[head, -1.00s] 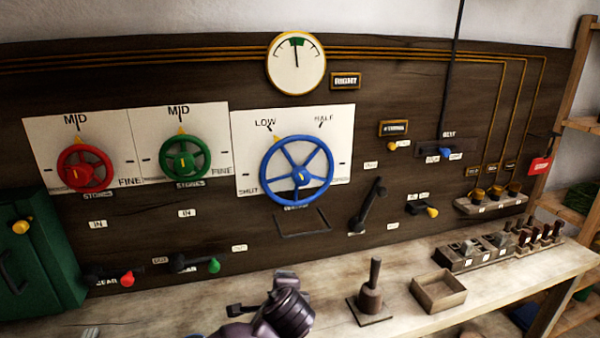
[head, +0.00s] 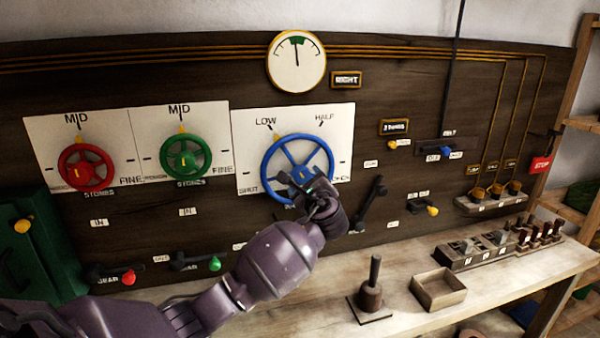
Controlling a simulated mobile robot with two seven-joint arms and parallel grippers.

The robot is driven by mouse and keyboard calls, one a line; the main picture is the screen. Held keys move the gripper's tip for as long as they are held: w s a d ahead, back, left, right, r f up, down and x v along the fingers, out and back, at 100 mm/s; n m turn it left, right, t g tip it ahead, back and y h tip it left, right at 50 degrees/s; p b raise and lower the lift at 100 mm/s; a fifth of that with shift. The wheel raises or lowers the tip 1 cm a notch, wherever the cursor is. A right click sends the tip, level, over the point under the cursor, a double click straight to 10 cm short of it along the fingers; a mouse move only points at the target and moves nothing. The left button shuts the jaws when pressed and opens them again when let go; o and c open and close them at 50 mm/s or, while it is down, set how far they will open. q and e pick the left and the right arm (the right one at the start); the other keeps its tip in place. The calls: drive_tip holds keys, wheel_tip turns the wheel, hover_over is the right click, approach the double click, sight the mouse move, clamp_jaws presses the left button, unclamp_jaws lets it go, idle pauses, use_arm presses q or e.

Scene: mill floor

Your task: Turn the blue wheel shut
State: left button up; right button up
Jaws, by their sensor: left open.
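The blue wheel (head: 272,154) is a spoked handwheel on a white plate (head: 246,122) at the middle of the dark wall panel. The plate reads LOW at the upper left, HALF at the upper right and SHUT at the lower left. A yellow mark (head: 270,129) at the wheel's upper left points close to LOW. My right gripper is not in view.
A red wheel (head: 68,161) and a green wheel (head: 167,158) are to the left. A black lever (head: 373,201) stands close to the right of my gripper. Below, the bench carries a wooden tray (head: 438,291) and an upright-handled tool (head: 371,297). A round gauge (head: 296,52) is above.

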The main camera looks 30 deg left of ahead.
sight(300, 173)
use_arm(q)
drive_tip(key=x, duration=0.6)
drive_tip(key=shift+w+a+p, duration=0.25)
drive_tip(key=shift+p, duration=0.1)
drive_tip(key=c, duration=0.9)
